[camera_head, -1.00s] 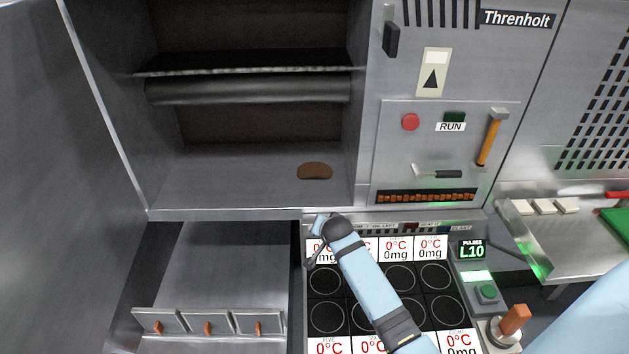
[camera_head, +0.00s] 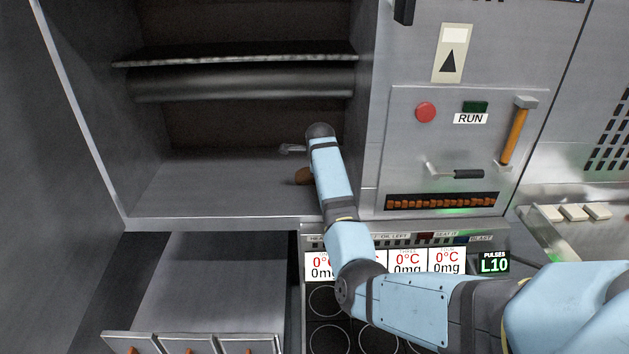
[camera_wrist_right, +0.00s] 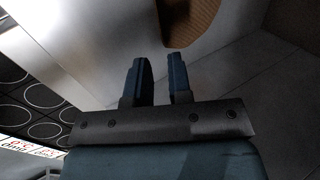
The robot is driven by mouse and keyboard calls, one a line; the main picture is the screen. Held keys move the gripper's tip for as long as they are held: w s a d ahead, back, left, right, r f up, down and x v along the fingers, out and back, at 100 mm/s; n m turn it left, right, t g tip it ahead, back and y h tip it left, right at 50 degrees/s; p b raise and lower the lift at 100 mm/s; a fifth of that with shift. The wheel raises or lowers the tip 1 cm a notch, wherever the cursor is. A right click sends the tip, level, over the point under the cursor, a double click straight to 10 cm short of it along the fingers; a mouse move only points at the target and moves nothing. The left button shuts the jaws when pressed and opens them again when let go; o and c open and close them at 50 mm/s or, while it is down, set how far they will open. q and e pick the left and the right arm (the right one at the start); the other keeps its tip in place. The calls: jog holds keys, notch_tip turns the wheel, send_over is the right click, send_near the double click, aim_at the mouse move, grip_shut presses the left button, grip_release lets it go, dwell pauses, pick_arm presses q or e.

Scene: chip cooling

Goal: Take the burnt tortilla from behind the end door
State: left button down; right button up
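The burnt tortilla (camera_head: 303,176) is a brown flat piece on the floor of the open compartment (camera_head: 220,195). In the head view my right forearm covers its right part. In the right wrist view the tortilla (camera_wrist_right: 192,18) lies just beyond the fingertips, cut off by the top edge. My right gripper (camera_head: 289,149) is inside the compartment, mostly hidden behind its own wrist. In the right wrist view the two fingers (camera_wrist_right: 162,62) stand apart with an empty gap. My left gripper is not in view.
A roller (camera_head: 240,83) and shelf edge (camera_head: 230,61) cross the compartment above. A large grey panel (camera_head: 50,160) stands at the left. The control panel (camera_head: 455,135) stands to the right. An open drawer (camera_head: 210,285) and the cell display (camera_head: 408,262) lie below. The compartment's left floor is clear.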

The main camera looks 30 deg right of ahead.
jog(key=b+x, duration=0.1)
jog(key=x, duration=0.6)
jog(key=shift+w+f, duration=0.25)
jog(key=shift+w, duration=0.05)
jog(key=shift+c, duration=0.2)
grip_shut()
